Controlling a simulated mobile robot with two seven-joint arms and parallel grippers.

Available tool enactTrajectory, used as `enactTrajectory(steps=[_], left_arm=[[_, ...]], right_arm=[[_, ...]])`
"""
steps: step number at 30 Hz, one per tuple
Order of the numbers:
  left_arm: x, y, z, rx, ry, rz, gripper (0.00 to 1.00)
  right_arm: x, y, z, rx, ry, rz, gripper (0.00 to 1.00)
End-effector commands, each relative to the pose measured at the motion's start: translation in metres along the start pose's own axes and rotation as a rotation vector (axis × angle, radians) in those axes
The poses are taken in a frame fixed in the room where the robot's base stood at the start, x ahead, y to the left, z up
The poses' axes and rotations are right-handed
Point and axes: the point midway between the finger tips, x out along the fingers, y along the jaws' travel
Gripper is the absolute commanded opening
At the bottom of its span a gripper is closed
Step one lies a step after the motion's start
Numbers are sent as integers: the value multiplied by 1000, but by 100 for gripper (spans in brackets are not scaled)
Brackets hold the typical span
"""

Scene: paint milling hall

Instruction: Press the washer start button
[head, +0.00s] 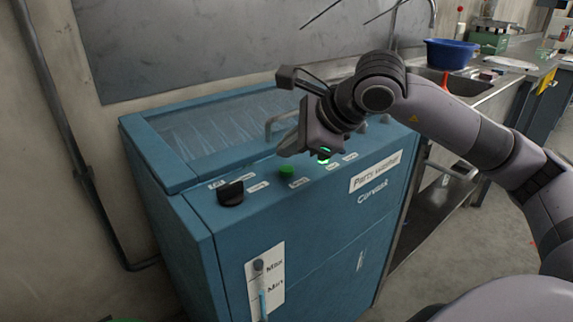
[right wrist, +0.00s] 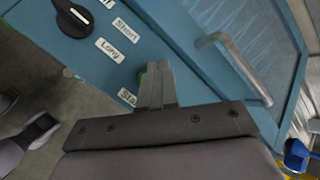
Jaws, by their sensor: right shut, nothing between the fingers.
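The parts washer (head: 325,225) is a blue-teal cabinet with a sloping control strip. On the strip, a green button (head: 287,170) sits right of a black knob (head: 231,193). A glowing green light (head: 324,157) shows farther right, partly hidden by my gripper. My right gripper (head: 284,151) is shut and empty, its fingertips close to the green button in the head view. In the right wrist view, the shut fingers (right wrist: 155,75) cover most of the green button (right wrist: 142,78), beside a partly hidden label beginning "Sta". I cannot tell whether they touch it. My left gripper is not in view.
The washer's clear lid (head: 225,125) has a metal handle (head: 283,123) behind the control strip. A level gauge (head: 265,280) is on the front. A sink counter with a blue basin (head: 452,53) stands at the right. Bare floor lies right of the washer.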

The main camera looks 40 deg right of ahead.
Motion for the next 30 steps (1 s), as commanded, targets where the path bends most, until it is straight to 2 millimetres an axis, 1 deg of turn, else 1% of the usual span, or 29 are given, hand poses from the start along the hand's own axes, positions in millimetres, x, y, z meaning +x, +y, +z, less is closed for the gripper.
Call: enactTrajectory(steps=[1, 3, 12, 30], left_arm=[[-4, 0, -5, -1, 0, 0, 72], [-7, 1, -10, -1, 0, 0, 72], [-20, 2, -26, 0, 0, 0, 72], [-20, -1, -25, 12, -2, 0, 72]], right_arm=[[-6, -4, 5, 0, -2, -1, 0], [-11, -8, 9, 0, -3, -1, 0], [-31, -22, 23, 0, -2, -1, 0], [-31, -22, 22, 0, -1, 0, 0]])
